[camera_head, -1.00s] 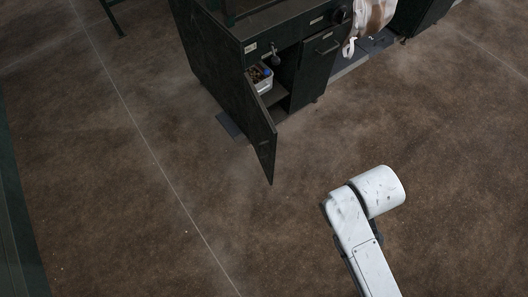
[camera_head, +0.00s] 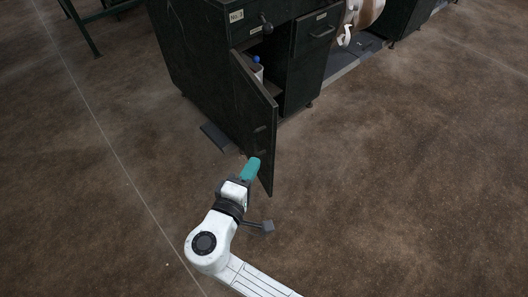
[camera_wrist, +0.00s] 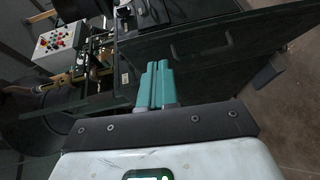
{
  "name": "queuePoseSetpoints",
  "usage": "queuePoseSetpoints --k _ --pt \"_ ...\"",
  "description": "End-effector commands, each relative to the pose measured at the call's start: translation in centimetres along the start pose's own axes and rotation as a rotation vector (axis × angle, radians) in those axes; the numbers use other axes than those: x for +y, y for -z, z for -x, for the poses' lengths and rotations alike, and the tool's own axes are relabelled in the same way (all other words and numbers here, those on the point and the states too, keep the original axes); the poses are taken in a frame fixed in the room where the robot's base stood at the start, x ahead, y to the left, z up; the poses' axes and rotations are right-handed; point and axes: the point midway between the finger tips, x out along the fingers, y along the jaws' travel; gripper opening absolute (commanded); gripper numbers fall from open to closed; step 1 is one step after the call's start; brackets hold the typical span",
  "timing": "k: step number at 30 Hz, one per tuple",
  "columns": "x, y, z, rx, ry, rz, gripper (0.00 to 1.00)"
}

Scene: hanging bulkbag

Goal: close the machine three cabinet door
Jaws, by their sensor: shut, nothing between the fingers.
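The machine three cabinet (camera_head: 205,60) is dark green with a "No. 3" label on its front. Its door (camera_head: 256,105) stands open, swung out toward me. My gripper (camera_head: 253,166) has teal fingers and is shut and empty. It is at the left, outer side of the door, low and close to its free edge; I cannot tell whether it touches. In the wrist view the shut fingers (camera_wrist: 156,84) point at a dark panel (camera_wrist: 190,46), which seems to be the door.
A light container with a blue top (camera_head: 257,68) shows inside the cabinet. A dark plate (camera_head: 217,138) lies by the cabinet's left foot. The brown floor (camera_head: 400,190) at right is clear.

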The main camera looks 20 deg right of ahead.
Motion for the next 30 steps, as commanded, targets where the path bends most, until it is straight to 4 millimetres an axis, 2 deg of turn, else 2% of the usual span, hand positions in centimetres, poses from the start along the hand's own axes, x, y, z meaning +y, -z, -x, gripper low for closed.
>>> queuePoseSetpoints --k 1,4,7,10,14,25,30 --pt "-0.9 1.1 0.5 0.025 -0.032 0.012 0.00" --pt "-0.9 2.5 1.4 0.059 -0.076 0.029 0.00" --pt "-0.7 2.9 1.5 0.070 -0.095 0.034 0.00" --pt "-0.6 3.0 0.8 0.069 -0.096 0.034 0.00" --pt "-0.5 3.0 -1.2 0.067 -0.095 0.033 0.00" --pt "0.1 3.5 -8.3 0.066 -0.094 0.033 0.00" --pt "0.3 1.9 -10.1 0.068 -0.093 0.034 0.00"
